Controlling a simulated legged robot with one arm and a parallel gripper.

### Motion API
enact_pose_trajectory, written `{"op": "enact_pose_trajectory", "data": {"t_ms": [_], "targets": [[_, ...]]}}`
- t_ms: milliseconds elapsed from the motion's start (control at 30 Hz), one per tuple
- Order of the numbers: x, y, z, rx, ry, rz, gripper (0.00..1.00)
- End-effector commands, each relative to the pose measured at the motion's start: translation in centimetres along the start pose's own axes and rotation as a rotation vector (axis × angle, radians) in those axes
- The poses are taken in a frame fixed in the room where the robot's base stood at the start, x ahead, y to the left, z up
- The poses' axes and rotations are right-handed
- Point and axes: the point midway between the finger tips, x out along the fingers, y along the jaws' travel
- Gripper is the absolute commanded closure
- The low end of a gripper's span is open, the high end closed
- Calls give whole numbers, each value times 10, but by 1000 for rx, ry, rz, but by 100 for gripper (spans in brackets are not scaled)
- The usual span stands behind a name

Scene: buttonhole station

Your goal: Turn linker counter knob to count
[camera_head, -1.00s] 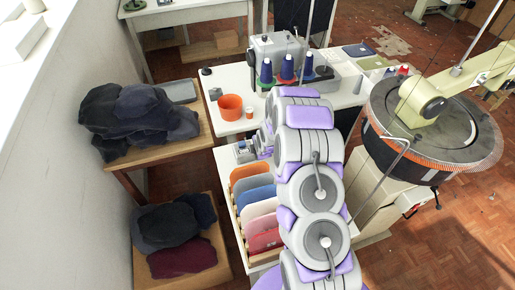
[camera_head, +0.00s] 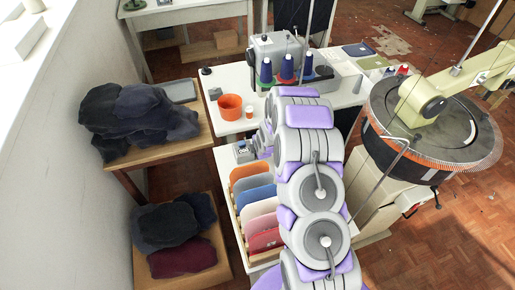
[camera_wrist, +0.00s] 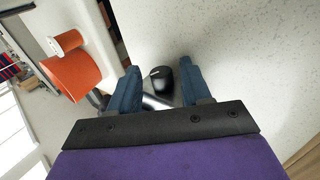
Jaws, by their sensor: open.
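A black rounded piece with a small white mark, which looks like the counter knob (camera_wrist: 162,80), sits between the fingers of my gripper (camera_wrist: 158,70) in the wrist view. The two blue fingers are open, one on either side of it; I cannot tell whether either touches it. A grey metal part shows just below the knob. In the head view a small grey box (camera_head: 243,151), perhaps the counter, stands on the white table left of my arm. My gripper is mostly hidden behind my arm there, and the knob cannot be made out.
An orange bowl (camera_head: 230,107) and a small orange spool (camera_head: 250,113) stand on the white table (camera_head: 225,88) behind the box. A rack of coloured panels (camera_head: 257,196) stands in front. A large round machine (camera_head: 432,125) is at right; dark cloth (camera_head: 138,118) is piled at left.

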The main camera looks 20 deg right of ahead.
Motion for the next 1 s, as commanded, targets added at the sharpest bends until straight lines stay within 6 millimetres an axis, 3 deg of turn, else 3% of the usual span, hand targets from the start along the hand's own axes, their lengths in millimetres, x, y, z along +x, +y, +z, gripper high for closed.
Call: {"op": "enact_pose_trajectory", "data": {"t_ms": [267,1000], "targets": [[-26,0,1,0,0,-3,47],[-152,2,0,0,0,1,47]]}}
